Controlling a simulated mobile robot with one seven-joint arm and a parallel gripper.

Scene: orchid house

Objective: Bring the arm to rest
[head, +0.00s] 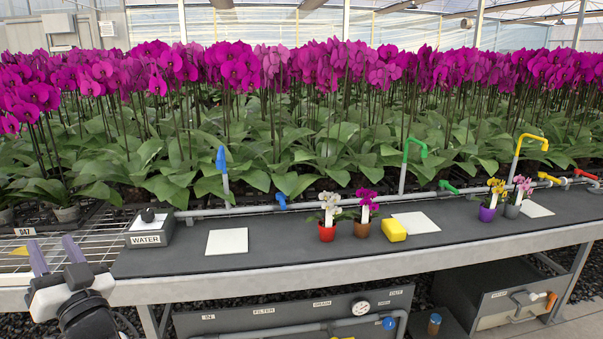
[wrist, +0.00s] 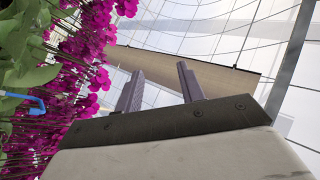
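My gripper (head: 56,255) is at the lower left in the head view, raised beside the left end of the dark bench top (head: 300,240). Its two purple-grey fingers point up and stand apart with nothing between them. The wrist view shows the same two fingers of my gripper (wrist: 160,88) apart and empty, against the greenhouse roof and magenta orchids (wrist: 95,50). The lower part of my arm is cut off by the frame edge in the head view.
A WATER box (head: 148,229) stands near my gripper. White squares, potted orchids in a red pot (head: 327,232) and other pots, and a yellow block (head: 393,230) are on the bench. Pipes with coloured taps run behind. A metal grid (head: 75,228) lies at left.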

